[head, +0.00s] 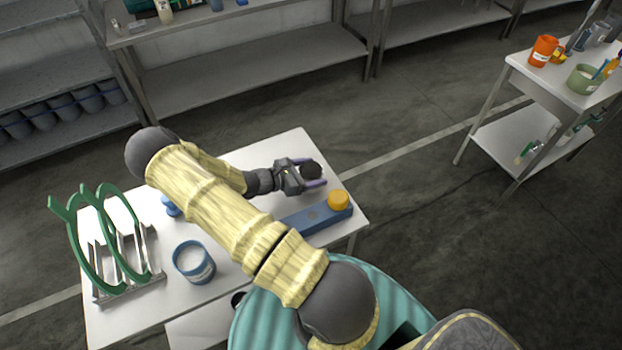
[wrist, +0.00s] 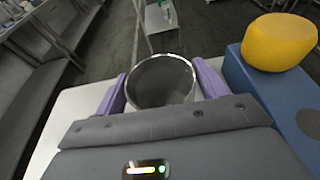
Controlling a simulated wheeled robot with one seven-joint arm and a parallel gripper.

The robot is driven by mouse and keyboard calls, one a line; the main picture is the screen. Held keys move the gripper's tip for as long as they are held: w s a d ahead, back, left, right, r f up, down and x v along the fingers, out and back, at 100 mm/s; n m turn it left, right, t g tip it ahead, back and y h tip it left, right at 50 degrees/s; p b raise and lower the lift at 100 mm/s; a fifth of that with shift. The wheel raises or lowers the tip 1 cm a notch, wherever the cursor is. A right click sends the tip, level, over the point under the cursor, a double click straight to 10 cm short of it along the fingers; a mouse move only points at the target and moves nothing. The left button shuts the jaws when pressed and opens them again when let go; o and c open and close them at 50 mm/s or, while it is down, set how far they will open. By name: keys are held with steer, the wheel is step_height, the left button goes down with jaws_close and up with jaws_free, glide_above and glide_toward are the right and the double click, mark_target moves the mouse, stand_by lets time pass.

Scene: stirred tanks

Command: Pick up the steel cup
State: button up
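The steel cup (wrist: 160,84) is between the two purple fingers of my gripper (wrist: 160,88) in the wrist view, its round rim facing the camera and its inside looking empty. In the head view the cup (head: 311,170) shows as a small dark round shape near the far right corner of the white table (head: 280,150). My gripper (head: 314,173) reaches around it from the left, one finger on each side. The fingers are spread about the cup's width. I cannot tell whether they press on it or leave a thin gap.
A blue block (head: 315,218) with a yellow knob (head: 339,200) lies close to the gripper's right. A blue cup (head: 194,262) and a rack with green rings (head: 125,275) stand on the table's left part. A second table (head: 545,85) with an orange mug stands at right.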

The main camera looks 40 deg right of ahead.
steer(key=c, duration=0.7)
steer(key=shift+c, duration=0.2)
steer(key=shift+r, duration=0.1)
step_height(320, 180, up, 10)
steer(key=b, duration=0.2)
